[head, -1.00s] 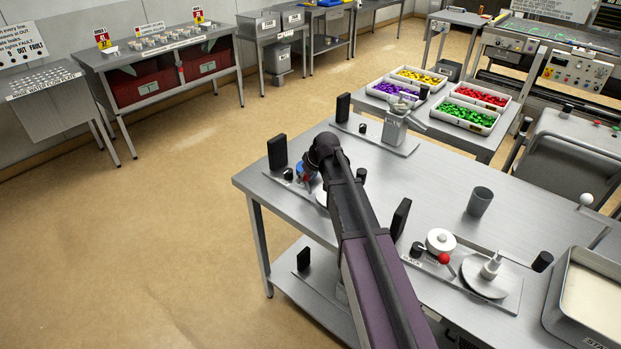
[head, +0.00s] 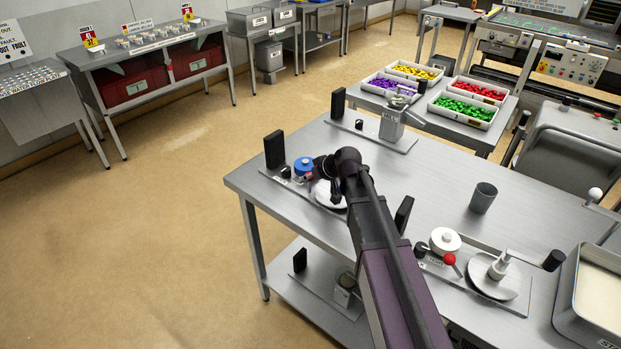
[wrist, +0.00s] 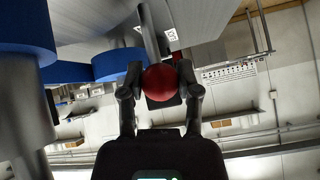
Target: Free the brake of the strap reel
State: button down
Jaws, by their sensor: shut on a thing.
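A bench unit with a blue-topped reel (head: 303,166) stands at the far left corner of the steel table, with a pale disc (head: 328,194) beside it. Its blue parts also show in the wrist view (wrist: 118,63). My gripper (wrist: 161,82) is shut on a red ball knob (wrist: 160,84), which sits between its two fingers. A grey lever or rod rises behind the knob in the wrist view. In the head view my gripper and wrist (head: 335,172) are beside the blue-topped reel and partly hide the unit. I cannot tell the brake's position.
A second unit with a white reel (head: 444,240), red knob (head: 449,259) and crank (head: 553,260) stands nearer on the table. A grey cup (head: 483,198) and a tray (head: 598,300) are to the right. Bins of coloured parts (head: 465,110) stand behind. The table's middle is clear.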

jog(key=shift+s+a, duration=0.1)
jog(key=shift+a, duration=0.05)
jog(key=shift+c, duration=1.5)
grip_release()
